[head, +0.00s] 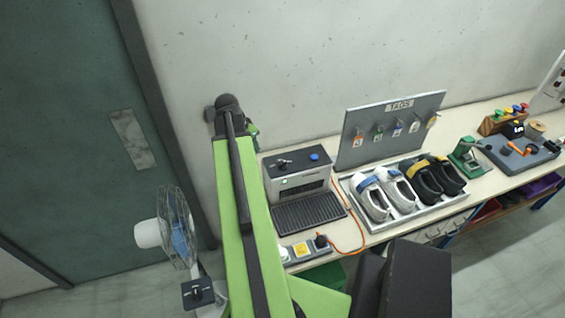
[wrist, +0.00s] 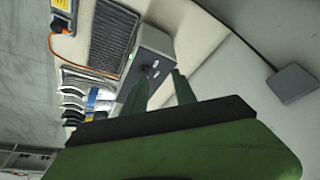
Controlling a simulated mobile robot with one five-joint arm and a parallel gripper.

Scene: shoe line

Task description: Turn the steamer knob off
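The steamer (head: 297,185) is a grey box with a dark top at the left end of the workbench, just right of my green arm in the head view. A black knob (head: 284,162) and a blue button (head: 314,157) sit on its top. In the wrist view the steamer (wrist: 154,40) lies beyond my fingers, and the dark knob (wrist: 148,71) shows by the left fingertip. My gripper (wrist: 160,74) has its two green fingers apart with nothing between them. I cannot tell how far the fingertips are from the knob. My arm mostly hides the gripper in the head view.
A dark grille (head: 308,211) lies before the steamer, with a power strip (head: 304,249) and orange cable nearby. A shoe tray (head: 411,224) and tag board (head: 388,130) stand to the right. A fan (head: 178,235) stands left of my arm. The wall is close behind.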

